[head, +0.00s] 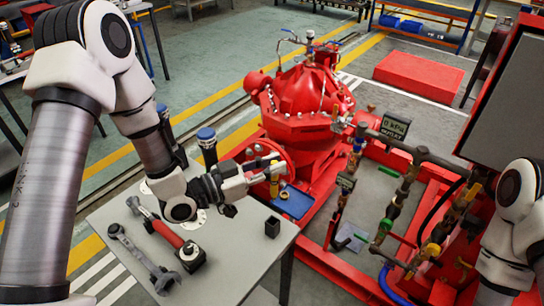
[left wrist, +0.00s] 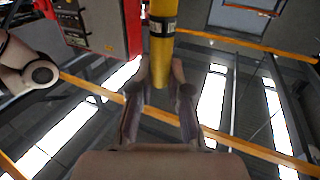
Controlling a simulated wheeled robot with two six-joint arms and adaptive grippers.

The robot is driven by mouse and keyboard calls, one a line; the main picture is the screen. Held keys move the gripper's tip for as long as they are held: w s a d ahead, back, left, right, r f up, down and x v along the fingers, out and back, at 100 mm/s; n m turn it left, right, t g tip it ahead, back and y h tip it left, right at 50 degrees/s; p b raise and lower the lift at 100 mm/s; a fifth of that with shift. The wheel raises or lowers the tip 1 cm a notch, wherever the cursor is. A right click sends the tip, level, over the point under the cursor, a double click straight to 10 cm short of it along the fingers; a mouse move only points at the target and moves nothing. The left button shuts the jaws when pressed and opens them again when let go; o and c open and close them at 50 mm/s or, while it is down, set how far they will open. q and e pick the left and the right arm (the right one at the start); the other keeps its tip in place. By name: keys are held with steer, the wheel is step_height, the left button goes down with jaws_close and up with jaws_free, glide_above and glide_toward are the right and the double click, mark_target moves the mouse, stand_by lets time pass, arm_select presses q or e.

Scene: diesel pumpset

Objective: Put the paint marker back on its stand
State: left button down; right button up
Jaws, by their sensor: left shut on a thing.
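The paint marker (left wrist: 160,55) is a yellow cylinder with a dark band carrying a pale label. In the left wrist view it stands between the two fingers of my left gripper (left wrist: 160,90), which is shut on it. In the head view my left gripper (head: 268,170) is above the far right edge of the grey table, and the marker (head: 274,187) shows small at its fingertips. A small dark block (head: 272,227) stands on the table below and near the gripper; it may be the stand, but I cannot tell. My right gripper is out of view.
The grey table (head: 225,265) also holds a wrench (head: 145,260), a red-handled tool (head: 165,232) and a black block (head: 192,256). A blue-topped canister (head: 207,147) stands behind my left wrist. A blue tray (head: 293,203) lies by the red pump (head: 305,105). Pipes and valves fill the right.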

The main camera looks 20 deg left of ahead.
arm_select(q)
step_height(320, 180, down, 13)
steer(key=b, duration=1.1)
steer(key=shift+w+a+f+b, duration=0.15)
steer(key=shift+a+b, duration=0.15)
steer(key=shift+b, duration=0.05)
steer(key=shift+f+b, duration=0.9)
steer(key=shift+f, duration=0.05)
stand_by(0.4)
steer(key=c, duration=1)
jaws_free()
steer(key=shift+c, duration=0.2)
